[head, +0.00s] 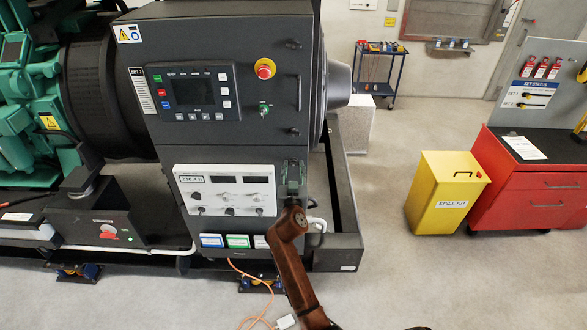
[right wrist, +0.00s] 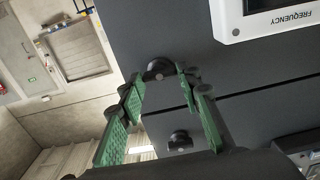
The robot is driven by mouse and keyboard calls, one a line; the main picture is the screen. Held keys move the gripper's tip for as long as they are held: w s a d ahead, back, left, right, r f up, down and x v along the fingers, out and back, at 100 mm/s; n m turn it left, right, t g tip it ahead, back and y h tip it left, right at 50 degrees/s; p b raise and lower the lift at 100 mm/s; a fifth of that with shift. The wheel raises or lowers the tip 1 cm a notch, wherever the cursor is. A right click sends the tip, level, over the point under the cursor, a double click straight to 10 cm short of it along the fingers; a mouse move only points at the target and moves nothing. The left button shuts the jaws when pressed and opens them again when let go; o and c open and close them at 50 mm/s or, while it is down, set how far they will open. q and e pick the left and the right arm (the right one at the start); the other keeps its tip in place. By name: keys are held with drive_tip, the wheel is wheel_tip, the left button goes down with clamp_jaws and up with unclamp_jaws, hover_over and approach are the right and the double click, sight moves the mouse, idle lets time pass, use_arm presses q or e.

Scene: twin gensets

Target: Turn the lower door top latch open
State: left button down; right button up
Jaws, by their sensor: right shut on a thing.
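The grey generator cabinet (head: 235,150) stands in the middle of the head view, with a seam between its upper and lower doors. My right gripper (head: 293,170) is at the lower door's top right corner. The lower door top latch (right wrist: 158,68) is a small black knob, seen between my green-padded fingertips in the right wrist view (right wrist: 160,78). The gripper is shut on it. In the head view the gripper hides this latch, and how far it is turned cannot be told. My left gripper is not in view.
Another black latch (right wrist: 180,140) sits on the upper door, across the seam. A white meter panel (head: 225,190) is left of the gripper. A yellow spill kit bin (head: 440,190) and red cabinet (head: 530,185) stand at right. Open floor lies between them and the genset frame.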

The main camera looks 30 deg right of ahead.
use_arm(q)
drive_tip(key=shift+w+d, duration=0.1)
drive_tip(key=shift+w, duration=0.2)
use_arm(e)
drive_tip(key=c, duration=0.3)
drive_tip(key=shift+n, duration=0.4)
drive_tip(key=n, duration=0.3)
drive_tip(key=shift+n, duration=0.3)
drive_tip(key=n, duration=0.3)
drive_tip(key=shift+a+n+p, duration=0.1)
drive_tip(key=shift+n+p, duration=0.3)
drive_tip(key=n+p, duration=0.1)
drive_tip(key=n, duration=0.3)
use_arm(q)
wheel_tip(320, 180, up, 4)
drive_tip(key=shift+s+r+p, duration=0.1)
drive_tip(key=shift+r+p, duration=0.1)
drive_tip(key=shift+p, duration=1.05)
use_arm(e)
drive_tip(key=n, duration=0.5)
drive_tip(key=shift+w+f+n, duration=0.1)
drive_tip(key=shift+f+n, duration=0.05)
drive_tip(key=shift+n, duration=0.25)
